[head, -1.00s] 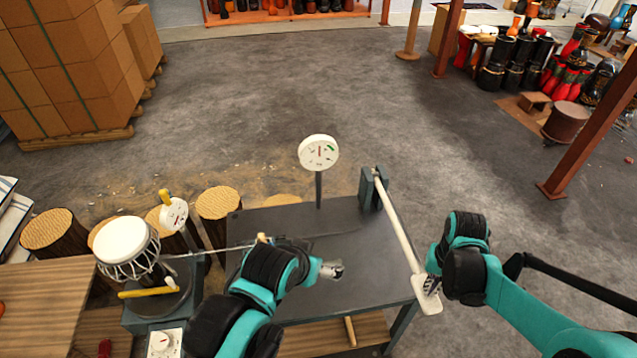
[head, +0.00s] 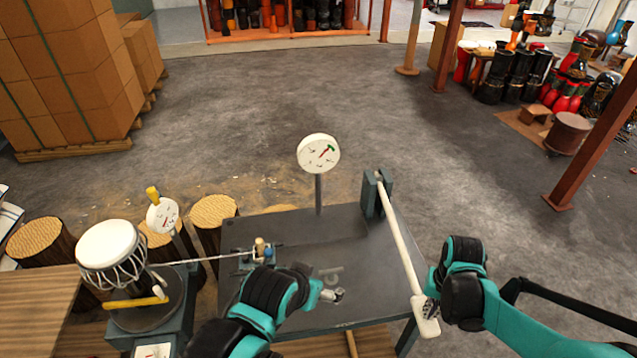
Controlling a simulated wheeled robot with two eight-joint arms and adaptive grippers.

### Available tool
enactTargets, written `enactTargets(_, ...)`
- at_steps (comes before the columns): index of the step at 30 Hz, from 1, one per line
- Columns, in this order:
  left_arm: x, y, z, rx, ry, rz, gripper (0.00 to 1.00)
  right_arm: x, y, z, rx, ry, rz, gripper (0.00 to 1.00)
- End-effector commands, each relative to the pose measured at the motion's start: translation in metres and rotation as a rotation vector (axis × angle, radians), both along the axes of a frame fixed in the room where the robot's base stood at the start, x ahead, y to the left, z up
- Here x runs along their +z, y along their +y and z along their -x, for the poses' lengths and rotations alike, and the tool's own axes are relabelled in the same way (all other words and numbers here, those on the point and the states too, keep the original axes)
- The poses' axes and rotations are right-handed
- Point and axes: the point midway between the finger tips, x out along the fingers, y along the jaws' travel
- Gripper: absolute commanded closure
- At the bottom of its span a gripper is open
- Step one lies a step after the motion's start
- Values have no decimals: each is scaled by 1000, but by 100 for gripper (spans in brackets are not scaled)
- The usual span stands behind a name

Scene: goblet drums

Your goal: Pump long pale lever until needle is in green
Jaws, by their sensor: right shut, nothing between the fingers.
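The long pale lever (head: 401,240) runs from a dark pivot block at the table's back right to a flat pale paddle end (head: 426,325) past the near right corner. My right gripper (head: 431,309) is shut and empty, its fingertips at the paddle end. Whether they touch it is hard to tell. The round white gauge (head: 319,153) stands on a post at the table's back. Its red needle leans up and right, pointing toward the green mark, its tip at or close to it. My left gripper (head: 337,296) is over the table, clear of the lever; its finger opening is unclear.
The dark metal table (head: 345,260) fills the middle. At left are a goblet drum (head: 108,246) on a stand, a smaller gauge (head: 162,215) and a small clamp (head: 262,248) on a rod. Log stools stand behind.

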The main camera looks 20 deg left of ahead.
Motion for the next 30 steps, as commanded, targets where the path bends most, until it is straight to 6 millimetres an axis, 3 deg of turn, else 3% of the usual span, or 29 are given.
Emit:
enactTargets(3, 28, 0, 0, 0, 0, 0, 11, 33, -1, 1, 0, 0, 0, 100)
enactTargets(21, 124, 0, 0, 0, 0, 0, 11, 159, -6, 8, 0, -1, 0, 100)
enactTargets(25, 137, 0, 0, 0, 0, 0, 11, 177, -6, 9, 0, -1, 0, 100)
enactTargets(30, 137, 0, 0, 0, 0, 0, 11, 179, -7, 9, 0, -1, 0, 100)
